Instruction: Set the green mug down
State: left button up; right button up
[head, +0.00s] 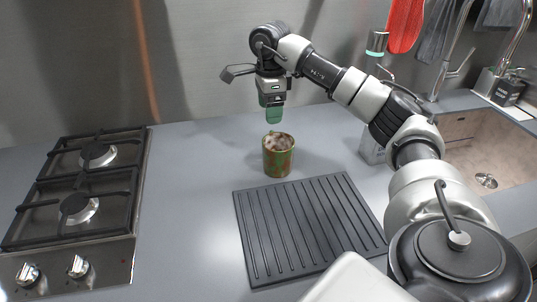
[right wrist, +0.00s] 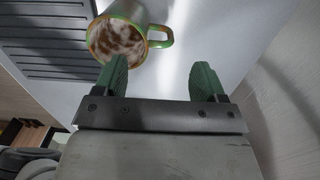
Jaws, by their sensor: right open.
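The green mug (head: 278,158) has brown patches and stands upright on the grey counter, just behind the dark ribbed mat. In the right wrist view the mug (right wrist: 118,42) shows from above, with a brown and white mottled inside and its handle pointing right. My right gripper (head: 273,114) hangs above the mug in the head view, apart from it. In the right wrist view its two green fingers (right wrist: 159,78) are spread with nothing between them, and the mug lies beyond the left finger. My left gripper is not in view.
The ribbed mat (head: 310,226) lies in front of the mug. A gas hob (head: 84,190) is at the left and a sink (head: 487,150) at the right. The counter between hob and mug is clear. A wall stands behind.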

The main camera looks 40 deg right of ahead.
aim_at(272, 131)
jog(key=f, duration=0.4)
jog(key=shift+s+d+f, duration=0.1)
jog(key=shift+s+d, duration=0.05)
jog(key=shift+d, duration=0.15)
jog(key=shift+d+f+p, duration=0.2)
jog(key=shift+f+p, duration=0.4)
jog(key=shift+f, duration=2.55)
jog(key=shift+c, duration=0.2)
jog(key=c, duration=0.9)
jog(key=shift+r, duration=0.1)
jog(key=shift+c, duration=1.2)
jog(key=shift+r, duration=0.1)
